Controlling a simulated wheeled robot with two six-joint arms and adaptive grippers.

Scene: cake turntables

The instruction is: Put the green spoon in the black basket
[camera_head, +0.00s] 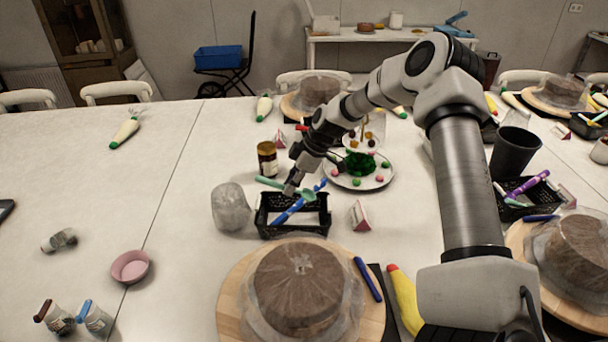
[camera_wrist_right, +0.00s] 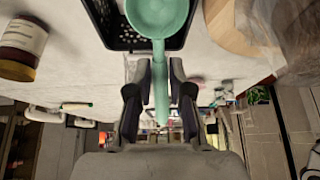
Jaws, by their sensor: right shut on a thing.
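The green spoon (camera_head: 307,195) is at the rear rim of the black basket (camera_head: 294,230), with its handle reaching left. My right gripper (camera_head: 290,187) is shut on its handle. In the right wrist view the spoon (camera_wrist_right: 161,18) stands out from between the gripper fingers (camera_wrist_right: 160,95), its bowl overlapping the basket (camera_wrist_right: 104,22). I cannot tell whether the spoon touches the rim. A blue utensil (camera_head: 289,211) lies slanted in the basket. My left gripper is not in view.
A brown jar (camera_head: 267,158) stands behind the basket, a wrapped item (camera_head: 230,206) left of it and a small pink-and-white carton (camera_head: 360,215) right. A plate (camera_head: 342,182) of green food is behind right. A wrapped cake (camera_head: 298,285) stands in front.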

